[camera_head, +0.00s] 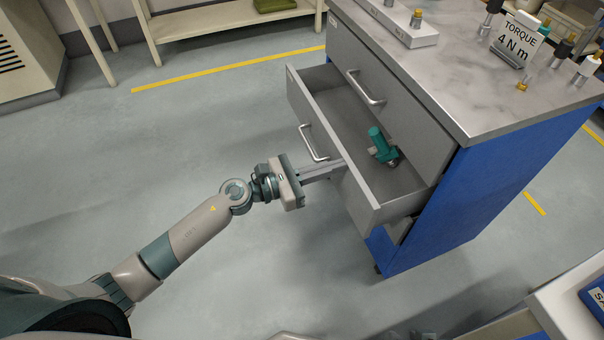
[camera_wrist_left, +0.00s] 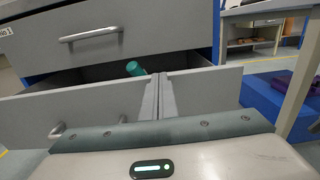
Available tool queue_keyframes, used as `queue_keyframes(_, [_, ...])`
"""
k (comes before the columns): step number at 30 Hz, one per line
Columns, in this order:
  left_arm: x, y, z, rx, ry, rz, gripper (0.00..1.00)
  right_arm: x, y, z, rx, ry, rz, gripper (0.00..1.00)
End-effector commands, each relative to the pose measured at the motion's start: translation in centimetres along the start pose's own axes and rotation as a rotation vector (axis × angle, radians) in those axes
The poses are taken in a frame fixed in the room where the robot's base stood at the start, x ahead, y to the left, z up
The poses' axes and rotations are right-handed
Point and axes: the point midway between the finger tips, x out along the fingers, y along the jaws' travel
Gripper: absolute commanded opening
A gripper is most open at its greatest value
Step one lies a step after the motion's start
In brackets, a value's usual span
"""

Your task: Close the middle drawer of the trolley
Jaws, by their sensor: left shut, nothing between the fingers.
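The trolley (camera_head: 515,163) has a blue side and a grey top. Its middle drawer (camera_head: 401,205) is pulled out and holds a teal tool (camera_head: 380,145). The drawer's front panel (camera_wrist_left: 208,97) also shows in the left wrist view, with its handle (camera_head: 314,143) on the left part. My left gripper (camera_head: 342,166) is shut and empty, its fingertips at the outer face of the front panel, right of the handle. In the left wrist view the fingers (camera_wrist_left: 160,80) overlap the panel's top edge; I cannot tell if they touch it. My right gripper is not in view.
The closed top drawer (camera_head: 385,90) is above the open one. On the trolley top stand a torque sign (camera_head: 517,40) and several small tools. A bench corner (camera_head: 570,300) is at the bottom right. The floor left of the trolley is clear.

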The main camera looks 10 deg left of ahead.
Motion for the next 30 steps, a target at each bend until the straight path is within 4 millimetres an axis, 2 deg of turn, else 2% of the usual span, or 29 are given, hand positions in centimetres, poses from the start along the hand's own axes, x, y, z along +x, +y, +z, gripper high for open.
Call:
queue_keyframes(1, [1.2, 0.0, 0.2, 0.001, -0.002, -0.001, 0.0, -0.1, 0.1, 0.0, 0.0, -0.005, 0.002, 0.31])
queue_keyframes(6, [4.3, 0.0, 0.2, 0.001, -0.002, 0.0, 0.0, -0.2, 0.2, 0.3, 0.0, -0.023, 0.006, 0.31])
queue_keyframes(15, [8.6, 0.0, 0.0, 0.0, -0.001, -0.001, 0.0, -0.2, 0.2, 0.5, 0.002, -0.027, 0.005, 0.31])
queue_keyframes(21, [9.9, 0.0, 0.0, 0.0, 0.0, 0.0, 0.0, -0.2, 0.1, 0.5, 0.002, -0.024, 0.004, 0.31])
queue_keyframes(30, [10.2, 0.0, 0.0, -0.001, 0.0, 0.0, 0.0, -0.2, 0.1, 0.5, 0.002, -0.021, 0.003, 0.31])
